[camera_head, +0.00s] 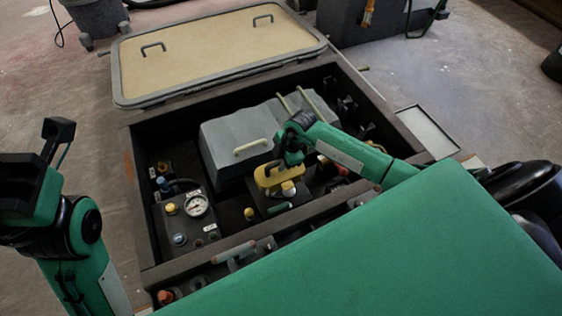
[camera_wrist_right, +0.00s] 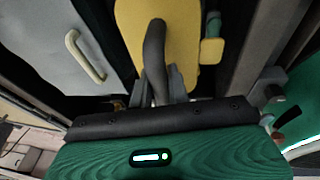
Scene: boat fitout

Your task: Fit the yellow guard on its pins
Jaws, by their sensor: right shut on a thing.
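The yellow guard (camera_head: 272,178) is in the open bay, just right of the grey box with the pale handle. My right gripper (camera_head: 292,158) is at the guard from above, shut on its dark handle. In the right wrist view the yellow guard (camera_wrist_right: 185,25) fills the top middle, and its dark curved handle (camera_wrist_right: 155,55) runs down between the fingers of my right gripper (camera_wrist_right: 160,85). A small yellow part (camera_wrist_right: 211,48) shows beside the guard. The pins are hidden or too small to tell. My left gripper (camera_head: 58,130) is at the far left, outside the bay; its jaw state is unclear.
The grey box (camera_head: 240,140) stands close beside the guard. A gauge panel (camera_head: 195,215) with coloured knobs lies to the left. The bay's dark front rim (camera_head: 225,250) is near my body. The tan hatch lid (camera_head: 220,50) lies open behind. A pale tray (camera_head: 428,132) sits right.

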